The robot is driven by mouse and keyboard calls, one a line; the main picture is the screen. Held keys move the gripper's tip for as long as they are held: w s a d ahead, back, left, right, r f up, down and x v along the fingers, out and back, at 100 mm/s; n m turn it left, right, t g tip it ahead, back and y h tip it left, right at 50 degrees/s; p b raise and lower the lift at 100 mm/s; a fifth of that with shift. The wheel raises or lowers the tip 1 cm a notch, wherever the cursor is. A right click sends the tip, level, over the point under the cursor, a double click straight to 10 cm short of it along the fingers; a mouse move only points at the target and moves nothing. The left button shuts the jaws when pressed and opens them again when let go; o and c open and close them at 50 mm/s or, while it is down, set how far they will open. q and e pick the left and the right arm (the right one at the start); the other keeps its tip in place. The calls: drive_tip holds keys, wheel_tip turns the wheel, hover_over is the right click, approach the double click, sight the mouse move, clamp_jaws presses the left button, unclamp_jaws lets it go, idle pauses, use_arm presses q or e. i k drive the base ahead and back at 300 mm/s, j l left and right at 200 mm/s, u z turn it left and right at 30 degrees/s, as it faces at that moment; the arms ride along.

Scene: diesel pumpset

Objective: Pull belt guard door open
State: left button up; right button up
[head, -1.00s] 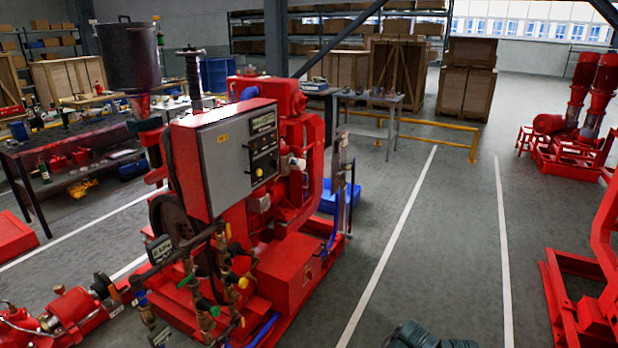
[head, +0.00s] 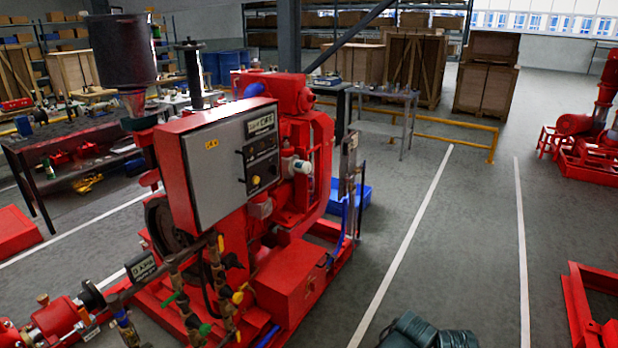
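The red diesel pumpset (head: 290,285) stands on the floor left of centre in the head view. A grey control cabinet door (head: 222,170) in a red housing faces me, with labels, knobs and a dark handle on its right part. A dark round wheel or disc (head: 160,222) shows partly behind the cabinet's lower left. I cannot pick out a belt guard door for certain; it may be hidden by the cabinet or engine. Neither of my grippers is in view, and nothing of mine is seen touching the pumpset.
Pipes with brass valves (head: 195,300) stick out at the pumpset's near side. A red pump (head: 55,325) lies at lower left. A dark green ribbed object (head: 428,330) is at the bottom edge. A workbench (head: 85,140) stands left. The floor right of the pumpset is open.

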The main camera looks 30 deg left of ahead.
sight(308, 153)
drive_tip(key=i+u, duration=0.15)
drive_tip(key=i, duration=0.5)
drive_tip(key=i+u, duration=0.1)
drive_tip(key=i, duration=0.55)
drive_tip(key=i+u, duration=0.15)
drive_tip(key=i, duration=0.5)
drive_tip(key=i+l+u, duration=0.1)
drive_tip(key=i, duration=0.5)
drive_tip(key=i+l+u, duration=0.15)
drive_tip(key=i, duration=0.5)
